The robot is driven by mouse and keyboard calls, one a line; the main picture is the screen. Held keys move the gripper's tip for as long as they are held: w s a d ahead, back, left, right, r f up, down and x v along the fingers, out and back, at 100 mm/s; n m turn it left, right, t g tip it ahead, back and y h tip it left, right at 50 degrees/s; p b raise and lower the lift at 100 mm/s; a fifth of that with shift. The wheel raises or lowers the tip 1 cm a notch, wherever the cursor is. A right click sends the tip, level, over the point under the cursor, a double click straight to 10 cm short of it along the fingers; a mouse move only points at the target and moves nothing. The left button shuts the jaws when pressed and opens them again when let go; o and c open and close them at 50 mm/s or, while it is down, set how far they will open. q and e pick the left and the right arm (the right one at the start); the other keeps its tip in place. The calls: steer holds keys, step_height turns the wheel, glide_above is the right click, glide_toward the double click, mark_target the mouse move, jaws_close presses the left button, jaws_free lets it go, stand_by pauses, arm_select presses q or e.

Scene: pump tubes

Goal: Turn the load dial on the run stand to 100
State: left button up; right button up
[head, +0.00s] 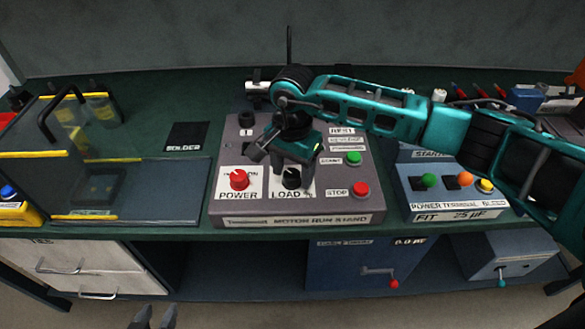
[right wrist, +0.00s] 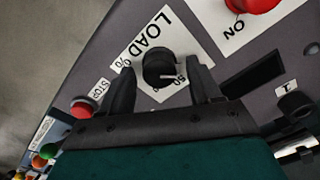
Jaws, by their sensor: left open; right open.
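The load dial (head: 291,180) is a round black knob on the white LOAD % plate of the grey motor run stand (head: 240,213). In the right wrist view the load dial (right wrist: 158,66) has a pale pointer line directed toward the printed 50. My right gripper (head: 293,172) is over the dial from above, fingers apart, one on each side of the knob. The right wrist view shows both right gripper fingers (right wrist: 160,75) straddling it; I cannot tell whether either touches. My left gripper (head: 156,317) is open and empty at the bottom edge, away from the stand.
The red power knob (head: 239,179) is left of the dial. The red stop button (head: 360,189) and green button (head: 354,158) are right of it. A power terminal box (head: 430,200) stands further right, and a clear-walled enclosure (head: 80,140) left. Dark bench lies around the SOLDER mat (head: 187,136).

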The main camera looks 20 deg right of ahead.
steer(key=shift+f, duration=0.2)
steer(key=shift+c, duration=0.2)
steer(key=c, duration=1)
